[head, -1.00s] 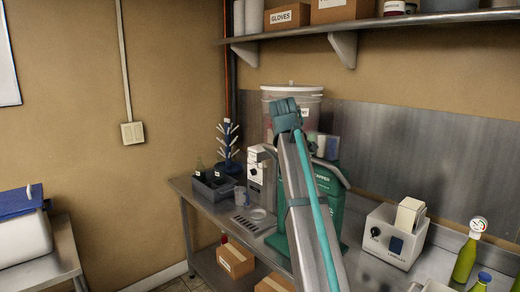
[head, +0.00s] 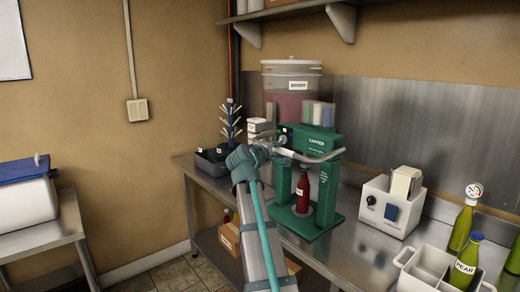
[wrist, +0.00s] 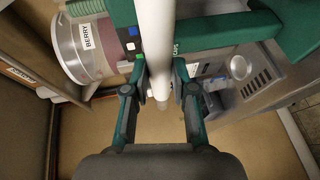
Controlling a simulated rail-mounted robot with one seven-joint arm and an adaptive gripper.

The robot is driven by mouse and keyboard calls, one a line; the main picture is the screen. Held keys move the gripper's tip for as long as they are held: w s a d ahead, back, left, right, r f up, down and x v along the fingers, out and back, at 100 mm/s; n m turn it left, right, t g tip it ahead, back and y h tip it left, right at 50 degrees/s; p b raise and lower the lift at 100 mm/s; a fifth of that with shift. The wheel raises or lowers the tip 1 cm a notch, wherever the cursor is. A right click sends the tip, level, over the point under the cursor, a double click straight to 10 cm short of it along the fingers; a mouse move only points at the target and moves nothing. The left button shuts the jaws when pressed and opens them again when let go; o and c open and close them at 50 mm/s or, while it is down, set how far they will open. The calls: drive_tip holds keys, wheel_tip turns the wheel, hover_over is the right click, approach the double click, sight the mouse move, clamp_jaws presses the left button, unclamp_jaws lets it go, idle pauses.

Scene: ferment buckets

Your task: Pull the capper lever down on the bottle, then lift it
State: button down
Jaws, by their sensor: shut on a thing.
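The green capper (head: 321,165) stands on the steel counter. A red bottle (head: 303,190) stands upright on its base, under the head. The grey capper lever (head: 310,157) crosses the front of the capper, roughly level with the space just above the bottle. In the wrist view, its pale bar (wrist: 153,45) runs between the two fingers. My gripper (wrist: 163,88) is shut on this bar. In the head view, my arm reaches the lever's left end, and the fingertips are mostly hidden by my wrist. Whether the capper head touches the bottle cannot be told.
A large clear bucket (head: 291,85) stands behind the capper, with a blue bottle tree (head: 231,125) to the left. A white device (head: 390,207), a grey caddy (head: 432,268) and green bottles (head: 461,227) stand to the right. A shelf (head: 290,10) hangs above.

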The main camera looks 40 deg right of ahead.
drive_tip(key=shift+s+f, duration=0.1)
drive_tip(key=shift+f, duration=0.45)
drive_tip(key=c, duration=1.3)
unclamp_jaws()
drive_tip(key=shift+c, duration=0.2)
drive_tip(key=o, duration=0.4)
drive_tip(key=shift+d, duration=0.15)
drive_tip(key=shift+r, duration=0.1)
drive_tip(key=v, duration=1.2)
